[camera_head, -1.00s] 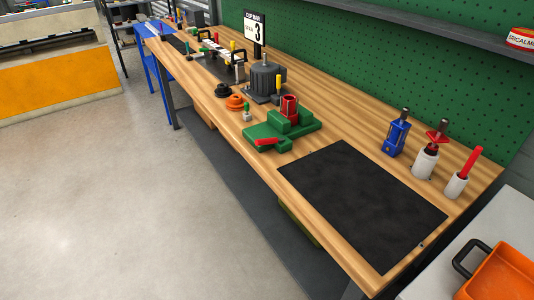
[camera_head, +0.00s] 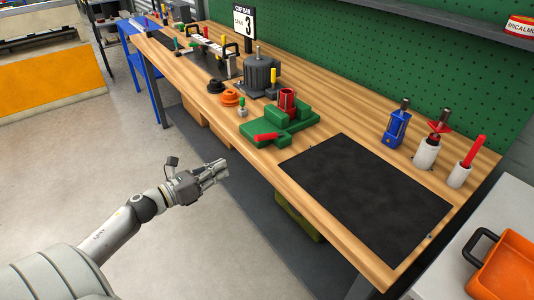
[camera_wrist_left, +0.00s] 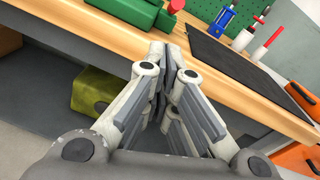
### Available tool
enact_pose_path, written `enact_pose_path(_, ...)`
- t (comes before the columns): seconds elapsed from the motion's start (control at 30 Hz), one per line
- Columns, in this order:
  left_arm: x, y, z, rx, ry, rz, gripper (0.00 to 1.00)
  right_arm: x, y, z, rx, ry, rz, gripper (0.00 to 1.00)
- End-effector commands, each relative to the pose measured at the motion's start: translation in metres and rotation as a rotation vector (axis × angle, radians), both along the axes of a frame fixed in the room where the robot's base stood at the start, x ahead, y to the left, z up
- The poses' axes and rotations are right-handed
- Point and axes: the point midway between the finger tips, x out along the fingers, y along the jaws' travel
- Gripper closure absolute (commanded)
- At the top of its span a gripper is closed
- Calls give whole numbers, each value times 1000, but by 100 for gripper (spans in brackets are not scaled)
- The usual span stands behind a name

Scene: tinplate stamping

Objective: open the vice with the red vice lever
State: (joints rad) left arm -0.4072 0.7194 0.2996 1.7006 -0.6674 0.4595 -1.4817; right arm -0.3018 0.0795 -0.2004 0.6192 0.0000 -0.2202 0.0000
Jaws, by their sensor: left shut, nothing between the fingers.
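The green vice (camera_head: 290,128) sits on the wooden bench near its front edge, with a red cylindrical part (camera_head: 287,101) standing on it. The red vice lever (camera_head: 265,137) lies at the vice's front left side. In the left wrist view, part of the green vice (camera_wrist_left: 135,10) and a red piece (camera_wrist_left: 176,5) show at the top edge. My left gripper (camera_head: 222,168) is in front of the bench, apart from the vice and lever. Its fingers (camera_wrist_left: 160,52) are shut with nothing between them. My right gripper is not in view.
A black mat (camera_head: 365,200) lies right of the vice. A blue tool (camera_head: 397,128) and white holders (camera_head: 426,153) stand behind it. An orange part (camera_head: 229,97) and a grey machine (camera_head: 260,75) are left of the vice. An orange bin (camera_head: 505,270) is at lower right.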

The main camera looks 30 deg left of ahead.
Motion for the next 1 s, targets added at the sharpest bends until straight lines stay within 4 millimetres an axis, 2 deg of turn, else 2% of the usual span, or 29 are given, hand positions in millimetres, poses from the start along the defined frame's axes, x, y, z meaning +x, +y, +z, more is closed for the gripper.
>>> enact_pose_path(0.13,0,-6,12,61,-31,-29,100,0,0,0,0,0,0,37)
enact_pose_path(0.57,5,-7,12,58,-32,-29,100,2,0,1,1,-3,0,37)
enact_pose_path(1.0,55,-24,12,56,-33,-27,100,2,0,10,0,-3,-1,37)
